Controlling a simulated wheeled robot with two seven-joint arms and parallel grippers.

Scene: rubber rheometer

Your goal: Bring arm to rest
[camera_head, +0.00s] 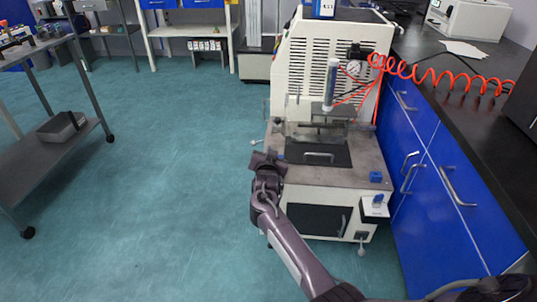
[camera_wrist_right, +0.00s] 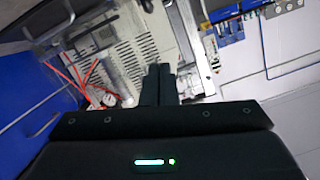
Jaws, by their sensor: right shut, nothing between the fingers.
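My right arm (camera_head: 300,250) reaches up from the lower right in the head view. Its gripper (camera_head: 268,160) hangs at the front left edge of the rheometer (camera_head: 330,45), over or beside its grey work surface; I cannot tell whether it touches. In the right wrist view the two dark fingers (camera_wrist_right: 159,84) are together with nothing between them. The rheometer's pale slotted housing (camera_wrist_right: 125,50) shows behind them, tilted. My left gripper is not in view.
Blue cabinets with a dark countertop (camera_head: 450,100) stand close on the right. A coiled orange hose (camera_head: 440,72) runs from the rheometer to the counter. A grey cart (camera_head: 75,165) is at the left. The green floor (camera_head: 170,200) between is clear.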

